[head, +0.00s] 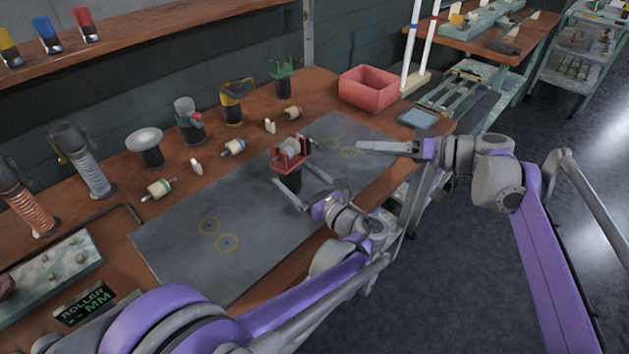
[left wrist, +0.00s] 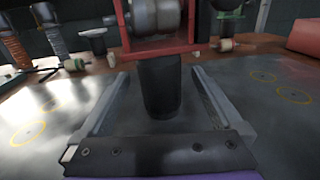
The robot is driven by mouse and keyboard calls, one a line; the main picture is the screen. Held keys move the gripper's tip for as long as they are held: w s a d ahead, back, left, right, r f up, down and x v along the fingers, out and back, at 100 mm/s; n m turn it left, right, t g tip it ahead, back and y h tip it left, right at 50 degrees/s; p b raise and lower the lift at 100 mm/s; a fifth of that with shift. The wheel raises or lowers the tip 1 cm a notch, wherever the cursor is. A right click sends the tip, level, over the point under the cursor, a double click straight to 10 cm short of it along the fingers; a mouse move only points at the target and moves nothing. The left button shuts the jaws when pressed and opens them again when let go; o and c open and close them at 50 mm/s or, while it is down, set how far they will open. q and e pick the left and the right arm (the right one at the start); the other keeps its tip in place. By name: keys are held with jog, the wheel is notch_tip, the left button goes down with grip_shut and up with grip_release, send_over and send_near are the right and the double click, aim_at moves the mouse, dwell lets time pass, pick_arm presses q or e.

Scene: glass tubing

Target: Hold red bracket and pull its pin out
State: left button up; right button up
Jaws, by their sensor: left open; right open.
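The red bracket (head: 276,156) stands on a black post (head: 293,182) on the dark grey mat, with a grey roller (head: 290,147) inside its frame. In the left wrist view the red bracket (left wrist: 188,47) shows at the top, with the roller (left wrist: 157,15) cut off by the edge. I cannot make out the pin clearly. My left gripper (head: 291,174) is open, its fingers on either side of the black post, below the bracket, with visible gaps. My right gripper (head: 360,147) points left, right of the bracket and apart from it, open and empty.
Several small rollers and holders stand behind the mat (head: 180,250). A red bin (head: 368,90) sits at the back right, near a blue-grey tray (head: 418,117). White upright rods (head: 411,50) rise beside the bin. The front of the mat is clear.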

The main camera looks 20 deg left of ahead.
pick_arm(q)
jog(key=x, duration=0.5)
jog(key=shift+w+a, duration=0.2)
jog(key=shift+a, duration=0.05)
jog(key=shift+c, duration=0.3)
grip_shut()
pick_arm(e)
jog(key=shift+a, duration=0.15)
jog(key=shift+c, duration=1.4)
jog(key=a+r+h, duration=0.1)
jog(key=a+r+n, duration=0.1)
jog(key=a, duration=0.1)
jog(key=a+t+h, duration=0.1)
jog(key=shift+a+r+h, duration=0.2)
jog(key=shift+r+h, duration=0.1)
jog(key=shift+r, duration=0.1)
grip_shut()
notch_tip(320, 180, up, 6)
jog(key=s+a+n+t+h, duration=0.1)
jog(key=a+n+t+h, duration=0.1)
jog(key=n+h, duration=0.1)
jog(key=shift+s+a+t, duration=0.15)
jog(key=shift+a+t, duration=0.1)
jog(key=shift+t, duration=0.05)
